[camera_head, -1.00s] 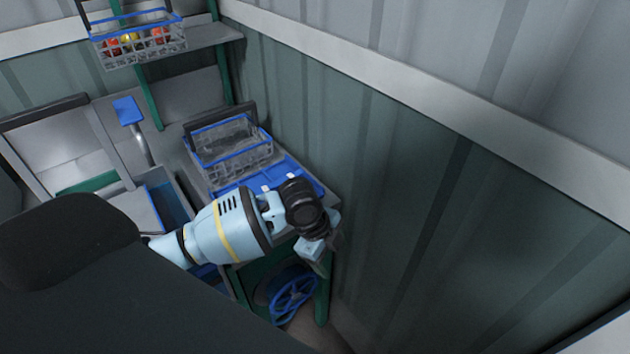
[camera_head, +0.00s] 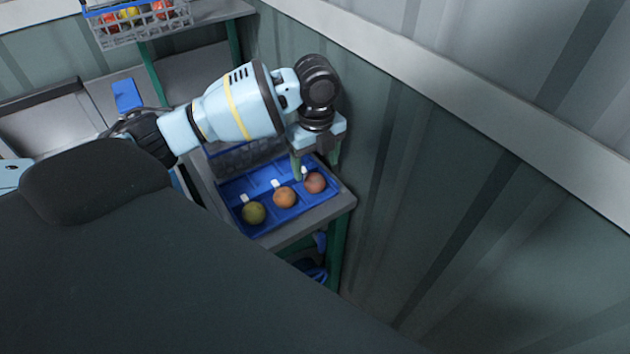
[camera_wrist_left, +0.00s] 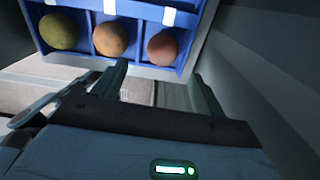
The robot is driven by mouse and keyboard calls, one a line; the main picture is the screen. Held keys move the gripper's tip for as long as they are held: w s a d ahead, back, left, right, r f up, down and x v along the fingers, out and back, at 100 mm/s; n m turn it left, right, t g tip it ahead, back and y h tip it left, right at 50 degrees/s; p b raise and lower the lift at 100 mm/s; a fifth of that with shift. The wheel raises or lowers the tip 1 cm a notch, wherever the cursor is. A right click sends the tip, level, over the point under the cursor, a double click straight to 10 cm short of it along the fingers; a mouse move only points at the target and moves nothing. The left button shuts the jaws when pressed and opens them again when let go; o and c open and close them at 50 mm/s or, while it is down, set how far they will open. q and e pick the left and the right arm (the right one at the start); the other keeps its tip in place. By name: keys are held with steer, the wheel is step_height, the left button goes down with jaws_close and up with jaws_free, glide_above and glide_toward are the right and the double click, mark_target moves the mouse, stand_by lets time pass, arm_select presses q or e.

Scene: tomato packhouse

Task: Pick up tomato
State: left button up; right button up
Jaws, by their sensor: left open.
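A blue tray (camera_head: 232,190) on the bench holds three tomatoes in a row along its front. They are a green-yellow tomato (camera_head: 253,212) at left, an orange one (camera_head: 285,197) in the middle and a red one (camera_head: 315,182) at right. My left gripper (camera_head: 316,165) is open and empty, pointing down near the red tomato. In the left wrist view the green-yellow (camera_wrist_left: 59,31), orange (camera_wrist_left: 110,39) and red (camera_wrist_left: 162,47) tomatoes lie beyond the two separated fingers (camera_wrist_left: 160,82). No finger visibly touches a tomato. My right gripper is not in view.
A grey crate (camera_head: 240,158) stands behind the tray, mostly hidden by my left arm. A corrugated wall (camera_head: 430,190) rises close to the tray's right. Another crate (camera_head: 145,25) with tomatoes sits on a shelf at upper left.

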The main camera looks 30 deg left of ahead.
mark_target(315, 178)
arm_select(q)
steer(key=shift+w+a+f, duration=0.1)
steer(key=shift+f, duration=1.45)
steer(key=shift+w+f, duration=0.1)
steer(key=shift+f, duration=1.45)
steer(key=c, duration=0.8)
